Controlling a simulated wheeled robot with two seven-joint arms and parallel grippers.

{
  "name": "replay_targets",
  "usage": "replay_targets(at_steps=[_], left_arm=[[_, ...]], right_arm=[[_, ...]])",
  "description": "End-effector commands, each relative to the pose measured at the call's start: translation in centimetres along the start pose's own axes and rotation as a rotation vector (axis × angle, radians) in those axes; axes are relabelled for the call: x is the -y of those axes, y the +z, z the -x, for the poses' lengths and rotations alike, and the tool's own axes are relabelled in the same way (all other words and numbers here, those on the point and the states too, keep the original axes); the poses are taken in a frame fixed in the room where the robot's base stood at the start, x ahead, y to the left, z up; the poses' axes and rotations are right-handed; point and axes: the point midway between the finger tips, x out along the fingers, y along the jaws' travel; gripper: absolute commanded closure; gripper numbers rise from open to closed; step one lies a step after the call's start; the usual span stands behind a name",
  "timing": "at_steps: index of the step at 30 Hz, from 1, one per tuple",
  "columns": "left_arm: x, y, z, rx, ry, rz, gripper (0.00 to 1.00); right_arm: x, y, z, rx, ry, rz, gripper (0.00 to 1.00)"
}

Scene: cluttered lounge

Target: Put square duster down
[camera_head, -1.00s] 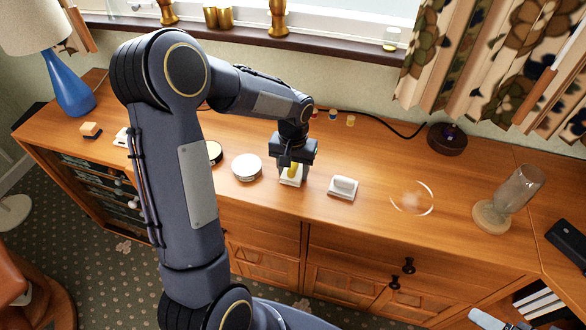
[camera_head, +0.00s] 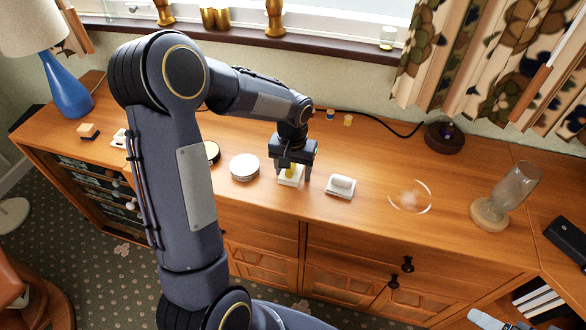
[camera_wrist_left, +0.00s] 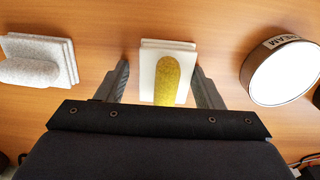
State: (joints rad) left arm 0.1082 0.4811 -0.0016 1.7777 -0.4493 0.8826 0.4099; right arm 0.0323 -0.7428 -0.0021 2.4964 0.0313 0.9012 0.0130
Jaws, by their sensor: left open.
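The square duster (camera_head: 290,180) has a white square base and a yellow rounded handle. It rests flat on the wooden cabinet top. In the left wrist view the duster (camera_wrist_left: 167,75) lies between the two fingers of my left gripper (camera_wrist_left: 162,82), with a small gap on each side. In the head view my left gripper (camera_head: 292,170) points down over the duster and partly hides it. The gripper is open.
A white block with a rounded top (camera_head: 341,186) sits right of the duster. A round white-topped tin (camera_head: 244,167) stands left. A clear round dish (camera_head: 410,197) and a glass on a wooden base (camera_head: 490,212) are further right. The cabinet's front edge is close.

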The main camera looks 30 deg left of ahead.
Motion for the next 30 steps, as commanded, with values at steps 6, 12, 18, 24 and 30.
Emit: replay_targets(at_steps=[6, 12, 18, 24, 30], left_arm=[[0.8, 0.5, -1.0, 0.022, -0.014, 0.004, 0.29], [0.7, 0.4, 1.2, 0.018, -0.014, 0.004, 0.29], [0.5, 0.1, 6.0, 0.01, -0.009, 0.004, 0.29], [0.3, 0.1, 10.1, 0.009, -0.007, 0.002, 0.29], [0.3, 0.1, 12.2, 0.01, -0.006, 0.003, 0.29]], right_arm=[[-0.1, 0.1, -0.1, 0.0, 0.0, 0.0, 0.23], [0.3, -0.3, 0.6, 0.0, 0.0, 0.0, 0.23], [0.5, -0.5, 1.1, 0.0, 0.0, 0.0, 0.23], [0.7, -0.7, 1.4, 0.0, 0.0, 0.0, 0.23], [0.7, -0.8, 1.6, 0.0, 0.0, 0.0, 0.23]])
